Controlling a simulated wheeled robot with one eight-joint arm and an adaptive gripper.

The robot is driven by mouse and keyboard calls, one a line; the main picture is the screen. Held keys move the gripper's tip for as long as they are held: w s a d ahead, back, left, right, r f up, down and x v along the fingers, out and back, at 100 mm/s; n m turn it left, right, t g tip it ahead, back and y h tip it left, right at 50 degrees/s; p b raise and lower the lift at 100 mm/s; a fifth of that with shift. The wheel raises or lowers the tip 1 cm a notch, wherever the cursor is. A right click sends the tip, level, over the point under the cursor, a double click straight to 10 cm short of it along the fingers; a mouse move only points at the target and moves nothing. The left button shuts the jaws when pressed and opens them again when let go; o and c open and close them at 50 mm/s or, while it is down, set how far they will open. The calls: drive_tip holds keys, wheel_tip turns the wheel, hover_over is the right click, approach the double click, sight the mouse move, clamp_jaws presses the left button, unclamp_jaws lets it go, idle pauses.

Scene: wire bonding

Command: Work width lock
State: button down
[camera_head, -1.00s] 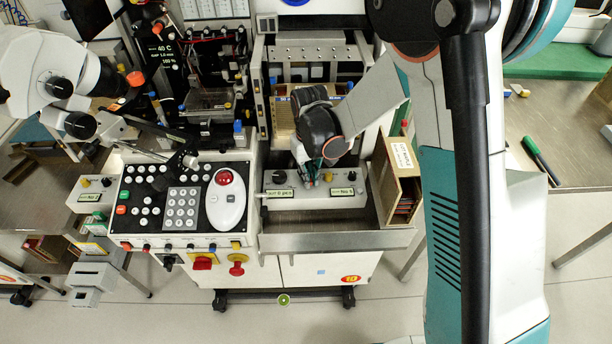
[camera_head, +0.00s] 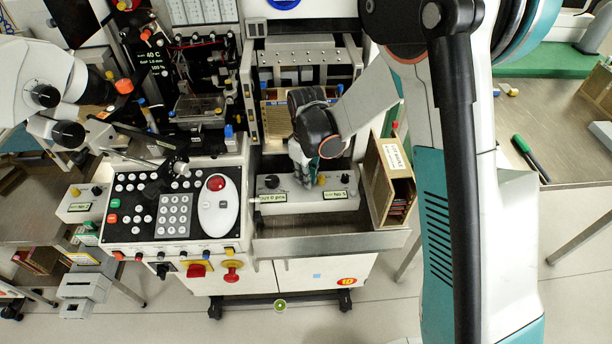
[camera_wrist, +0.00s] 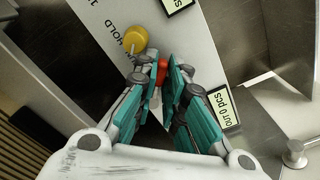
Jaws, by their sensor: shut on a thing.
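A small red-tipped part (camera_wrist: 161,73) sits between my gripper's teal fingers in the wrist view. My gripper (camera_wrist: 160,62) is shut on it, and the fingers hide most of its sides. A pale, narrow piece shows below the red tip. In the head view my gripper (camera_head: 306,178) is down at the grey control box (camera_head: 335,203), and the red part is hidden there. A yellow knob (camera_wrist: 135,39) marked HOLD stands close beside the fingertips; it also shows in the head view (camera_head: 321,180). It is apart from the red part.
A black knob (camera_head: 272,181) is left of my gripper on the box. A wooden magazine box (camera_head: 376,190) stands close on the right. A keypad panel (camera_head: 172,212) with a white mouse-like device (camera_head: 219,207) is left. A metal tray (camera_head: 325,242) lies in front.

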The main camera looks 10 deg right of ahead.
drive_tip(key=c, duration=1.7)
unclamp_jaws()
drive_tip(key=shift+o, duration=0.2)
drive_tip(key=shift+r, duration=0.15)
drive_tip(key=shift+r, duration=3.85)
